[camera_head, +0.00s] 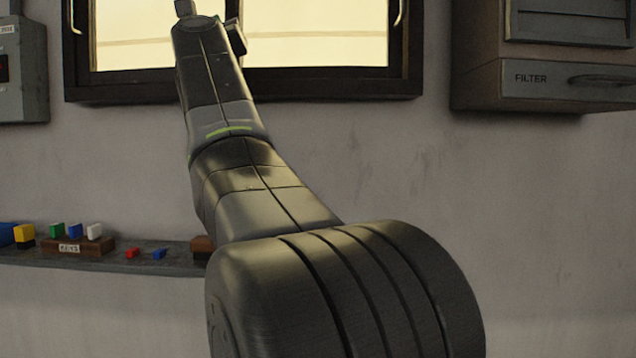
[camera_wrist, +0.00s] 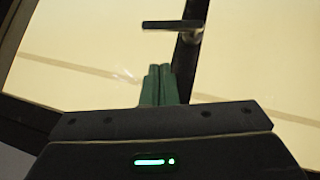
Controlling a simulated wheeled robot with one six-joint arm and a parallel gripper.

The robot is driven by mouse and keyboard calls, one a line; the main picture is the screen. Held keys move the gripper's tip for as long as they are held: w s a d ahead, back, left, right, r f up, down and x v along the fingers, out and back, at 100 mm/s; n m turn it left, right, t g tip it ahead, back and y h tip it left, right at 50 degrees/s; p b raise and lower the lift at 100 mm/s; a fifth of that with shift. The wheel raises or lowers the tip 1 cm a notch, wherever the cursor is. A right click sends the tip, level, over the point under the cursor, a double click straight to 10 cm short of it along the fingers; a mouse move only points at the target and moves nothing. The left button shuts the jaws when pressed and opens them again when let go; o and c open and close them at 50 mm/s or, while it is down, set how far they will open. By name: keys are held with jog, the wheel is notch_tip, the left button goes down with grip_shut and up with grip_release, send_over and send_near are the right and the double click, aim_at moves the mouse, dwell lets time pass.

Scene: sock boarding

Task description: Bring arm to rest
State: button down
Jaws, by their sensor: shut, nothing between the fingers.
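My arm reaches up from the lower middle of the head view toward the window. My gripper (camera_head: 184,8) is at its far end, at the top edge of the head view, in front of the window. In the wrist view my gripper (camera_wrist: 159,70) shows two green fingers side by side, closed together with nothing between them. The fingers point up toward the window pane and its dark bar. Whether they are near the glass is hard to tell. No sock or board shows in either view.
The dark-framed window (camera_head: 330,82) fills the wall behind my gripper. A cabinet marked FILTER (camera_head: 520,90) hangs at the upper right. A grey box (camera_head: 25,75) is at the left edge. A narrow shelf (camera_head: 100,262) at the lower left holds several small coloured blocks.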

jog(key=r+n+y+p, duration=0.1)
jog(key=n, duration=0.1)
jog(key=r+n+g+y+p, duration=0.1)
jog(key=n+y, duration=0.1)
jog(key=r+n+g+y+p, duration=0.1)
jog(key=shift+s+d+r+n+y, duration=0.1)
jog(key=shift+d+r+n+y, duration=0.1)
jog(key=shift+d+n+y, duration=0.15)
jog(key=n+y+p, duration=0.1)
jog(key=r+n+g+p, duration=0.1)
jog(key=shift+d+n+g+y, duration=0.15)
jog(key=shift+n+g+y, duration=0.15)
jog(key=shift+n+y, duration=0.05)
jog(key=s+d+n+g+p, duration=0.1)
jog(key=d+n+g+p, duration=0.8)
jog(key=p, duration=0.3)
jog(key=shift+f+n, duration=0.3)
jog(key=shift+n, duration=0.4)
